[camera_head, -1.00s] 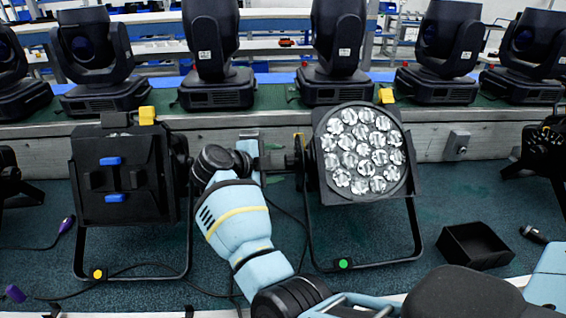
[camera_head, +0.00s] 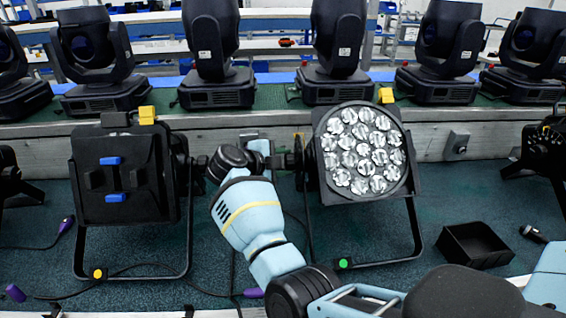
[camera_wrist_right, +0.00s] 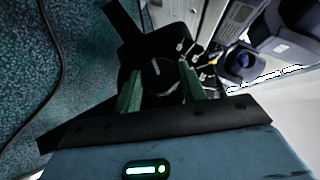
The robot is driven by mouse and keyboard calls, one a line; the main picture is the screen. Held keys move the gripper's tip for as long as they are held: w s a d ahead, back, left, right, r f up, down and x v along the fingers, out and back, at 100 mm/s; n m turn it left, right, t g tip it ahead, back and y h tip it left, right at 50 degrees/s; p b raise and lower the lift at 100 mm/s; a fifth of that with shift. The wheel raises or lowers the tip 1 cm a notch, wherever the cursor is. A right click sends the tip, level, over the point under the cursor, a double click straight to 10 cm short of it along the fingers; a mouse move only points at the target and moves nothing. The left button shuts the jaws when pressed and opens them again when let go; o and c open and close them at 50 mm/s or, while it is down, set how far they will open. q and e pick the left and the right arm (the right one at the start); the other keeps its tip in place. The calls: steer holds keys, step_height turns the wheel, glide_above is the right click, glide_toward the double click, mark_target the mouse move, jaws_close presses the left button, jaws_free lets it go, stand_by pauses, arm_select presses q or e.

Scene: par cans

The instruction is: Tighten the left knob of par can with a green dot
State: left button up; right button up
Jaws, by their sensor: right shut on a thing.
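The par can with a green dot (camera_head: 364,155) stands right of centre in the head view, its lens face tilted up. Its green dot (camera_head: 343,263) is on the floor-stand bar. My right gripper (camera_head: 290,161) is at the left side of this par can. In the right wrist view its green fingers (camera_wrist_right: 160,84) are shut around the black round left knob (camera_wrist_right: 160,73), which has a pale mark on it. In the head view the knob is mostly hidden by the gripper. My left gripper is not in view.
A second par can with a yellow dot (camera_head: 120,180) stands close on the left. A black open box (camera_head: 473,246) is on the floor at right. Several moving-head lights (camera_head: 338,45) line the shelf behind. Cables lie on the floor.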

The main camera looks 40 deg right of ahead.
steer(key=shift+a+f+m+t+h+b, duration=0.1)
steer(key=shift+f+m+t+h+b, duration=0.1)
steer(key=shift+m+t+h+b, duration=0.85)
steer(key=shift+f+m+t+h+b, duration=0.2)
steer(key=shift+m+t+h+b, duration=0.25)
steer(key=shift+m+h+b, duration=1.2)
steer(key=shift+b, duration=0.3)
steer(key=o, duration=1)
steer(key=shift+s+a, duration=0.1)
